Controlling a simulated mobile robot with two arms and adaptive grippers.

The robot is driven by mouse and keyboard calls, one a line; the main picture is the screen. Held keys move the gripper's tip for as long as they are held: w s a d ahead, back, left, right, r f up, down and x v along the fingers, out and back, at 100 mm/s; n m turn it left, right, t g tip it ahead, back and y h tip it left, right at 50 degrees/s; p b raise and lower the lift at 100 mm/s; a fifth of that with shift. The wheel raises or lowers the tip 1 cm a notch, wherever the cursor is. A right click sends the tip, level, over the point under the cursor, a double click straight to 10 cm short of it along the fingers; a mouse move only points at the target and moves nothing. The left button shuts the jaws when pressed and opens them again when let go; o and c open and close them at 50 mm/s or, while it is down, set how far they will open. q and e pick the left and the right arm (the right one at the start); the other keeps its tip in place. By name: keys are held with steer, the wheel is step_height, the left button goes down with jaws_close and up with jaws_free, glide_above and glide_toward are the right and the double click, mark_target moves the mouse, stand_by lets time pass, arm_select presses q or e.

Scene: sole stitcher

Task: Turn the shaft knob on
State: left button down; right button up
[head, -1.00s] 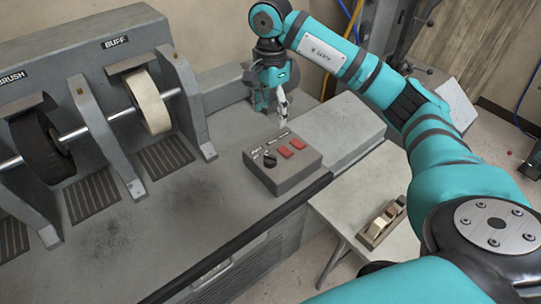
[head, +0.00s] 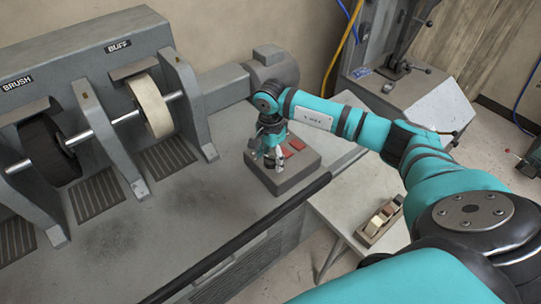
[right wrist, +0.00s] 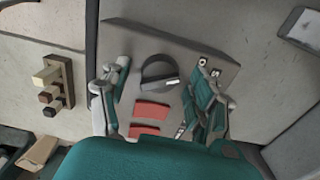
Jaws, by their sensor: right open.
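The grey control box (head: 300,177) sits on the machine's bench. In the right wrist view its round dark shaft knob (right wrist: 158,70) stands on the top face, with a pale mark at one edge. Two red buttons (right wrist: 152,110) are beside the knob. My right gripper (head: 271,163) is over the box's knob end, and it hides the knob in the head view. In the wrist view the right gripper (right wrist: 162,82) is open, its fingers on either side of the knob; I cannot tell whether they touch it. My left gripper is not in view.
The buff wheel (head: 152,105) and brush wheel (head: 45,150) stand left of the box on a common shaft. A grey motor housing (head: 272,67) is behind my right gripper. A side table (head: 335,215) holds a small rack of blocks (head: 380,220).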

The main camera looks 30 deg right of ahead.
steer(key=shift+f, duration=0.1)
steer(key=c, duration=1.1)
steer(key=shift+c, duration=0.2)
